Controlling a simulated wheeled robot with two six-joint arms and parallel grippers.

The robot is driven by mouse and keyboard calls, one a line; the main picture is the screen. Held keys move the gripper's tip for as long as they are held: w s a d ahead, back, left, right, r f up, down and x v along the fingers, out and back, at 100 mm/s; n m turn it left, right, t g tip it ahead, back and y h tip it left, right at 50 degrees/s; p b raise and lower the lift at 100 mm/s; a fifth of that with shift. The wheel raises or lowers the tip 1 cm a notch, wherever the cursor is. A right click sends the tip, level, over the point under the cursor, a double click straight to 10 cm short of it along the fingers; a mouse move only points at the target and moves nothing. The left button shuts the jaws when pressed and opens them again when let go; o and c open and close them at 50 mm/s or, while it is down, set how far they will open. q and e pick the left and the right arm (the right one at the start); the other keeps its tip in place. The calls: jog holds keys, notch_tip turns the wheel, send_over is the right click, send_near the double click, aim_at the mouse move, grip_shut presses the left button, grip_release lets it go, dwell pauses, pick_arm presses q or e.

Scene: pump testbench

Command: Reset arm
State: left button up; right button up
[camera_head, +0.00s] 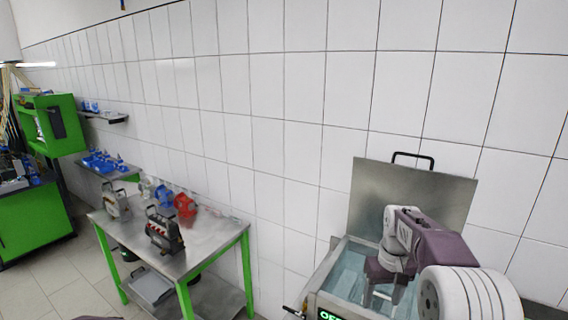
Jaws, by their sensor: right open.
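My right arm comes in from the lower right in the head view. Its gripper (384,288) points down over an open metal tank (334,299) that looks filled with bluish water. The gripper is open and nothing shows between its fingers. How far the fingertips are from the water is hard to tell. My left gripper is not in view.
The tank's metal lid (410,190) stands raised behind my right arm, close to the tiled wall. A metal table (205,236) with green legs stands to the left, bearing several devices. Green cabinets (35,215) stand at the far left. Floor between is clear.

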pick_arm(q)
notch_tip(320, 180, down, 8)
jog(key=b, duration=0.6)
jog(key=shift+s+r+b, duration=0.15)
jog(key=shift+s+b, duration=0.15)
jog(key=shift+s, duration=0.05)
pick_arm(e)
jog(key=s+a+f, duration=0.3)
jog(key=s+f, duration=0.5)
jog(key=s, duration=0.2)
jog(key=s+a+f, duration=0.4)
jog(key=s+f, duration=0.5)
jog(key=s, duration=0.2)
jog(key=shift+s+m+t, duration=0.15)
jog(key=shift+m+t, duration=0.15)
jog(key=shift+m, duration=0.1)
jog(key=shift+a, duration=0.15)
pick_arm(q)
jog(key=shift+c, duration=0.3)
